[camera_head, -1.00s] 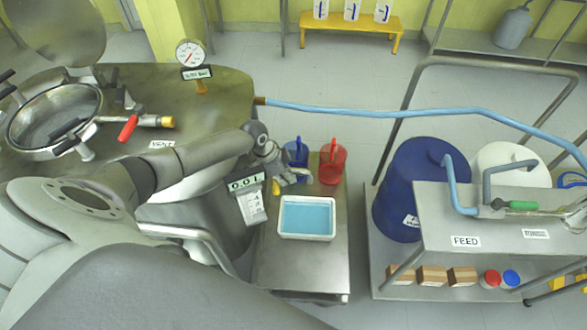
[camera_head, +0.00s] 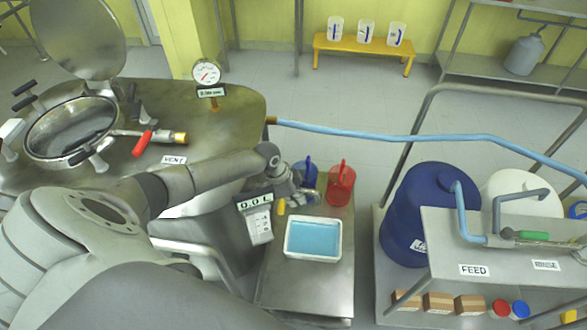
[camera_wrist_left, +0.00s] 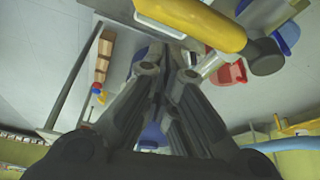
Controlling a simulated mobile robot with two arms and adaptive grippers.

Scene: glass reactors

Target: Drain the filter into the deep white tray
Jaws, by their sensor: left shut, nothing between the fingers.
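The steel filter vessel (camera_head: 225,130) stands at the left with its round lid up. The deep white tray (camera_head: 312,259) sits on a steel stand beside it and holds blue liquid. A sign (camera_head: 254,202) by the vessel reads 0.0 L. My left gripper (camera_head: 303,195) is shut and empty, just behind the tray near the vessel's side. A yellow handle (camera_head: 281,207) shows beside it, and large in the left wrist view (camera_wrist_left: 192,20), close to the fingers (camera_wrist_left: 168,72). Whether they touch it cannot be told. The outlet is hidden. My right gripper is not in view.
A blue jug (camera_head: 306,173) and a red jug (camera_head: 341,186) stand behind the tray, close to the left gripper. A blue hose (camera_head: 400,137) runs right from the vessel. A blue drum (camera_head: 415,215) and a FEED bench (camera_head: 445,235) stand right. The stand's front is clear.

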